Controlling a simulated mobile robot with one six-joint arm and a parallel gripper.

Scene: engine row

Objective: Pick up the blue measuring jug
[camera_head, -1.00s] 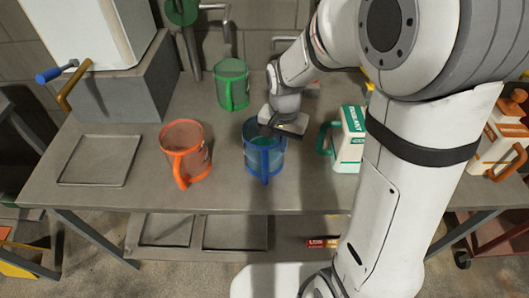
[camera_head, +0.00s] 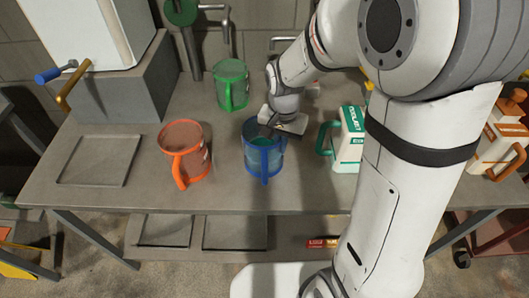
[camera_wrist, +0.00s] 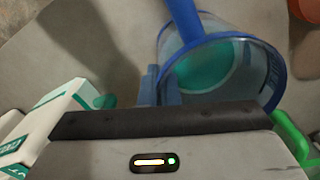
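The blue measuring jug (camera_head: 264,160) stands upright on the grey workbench (camera_head: 235,195), with its handle facing the front. It is see-through with a blue rim and has a greenish patch inside. My gripper (camera_head: 277,132) is at the jug's back right rim in the head view, pointing down. In the wrist view the jug (camera_wrist: 222,70) lies just beyond the dark gripper body, its handle towards the top. Bluish upright pieces beside the jug wall there could be fingers or jug parts. I cannot see the fingertips clearly or whether they touch the jug.
An orange jug (camera_head: 186,150) stands to the left and a green jug (camera_head: 231,83) behind. A white coolant container with a green handle (camera_head: 350,138) stands close on the right. An empty shallow tray (camera_head: 97,160) lies at far left. The bench front is clear.

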